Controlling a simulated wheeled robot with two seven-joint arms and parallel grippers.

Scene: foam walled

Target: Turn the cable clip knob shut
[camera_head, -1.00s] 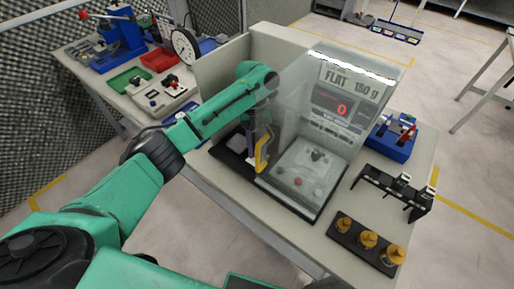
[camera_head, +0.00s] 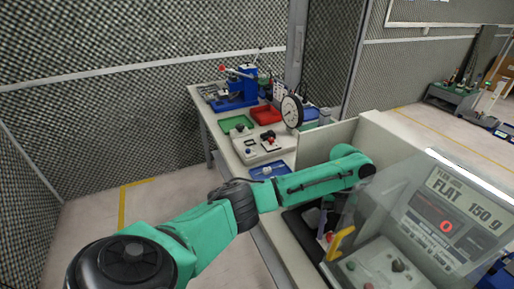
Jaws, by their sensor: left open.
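My left gripper (camera_head: 331,244) points down beside the clear-sided test machine, whose panel (camera_head: 452,218) reads "FLAT 150 g" with a red 0. One yellow finger shows clearly; the jaws are open and I see nothing between them. A pale device (camera_head: 262,148) with a red-and-black fitting (camera_head: 268,138) and a small dark knob stands on the back bench, well away from the gripper. I cannot tell whether any of these is the cable clip knob or how it is turned. My right gripper is not in view.
The back bench (camera_head: 215,122) also carries a blue fixture (camera_head: 236,90), a green tray (camera_head: 237,124), a red tray (camera_head: 266,115), a round dial (camera_head: 291,111) and a blue tray (camera_head: 269,170). A cream panel (camera_head: 328,140) stands between bench and machine. Mesh walls enclose the left.

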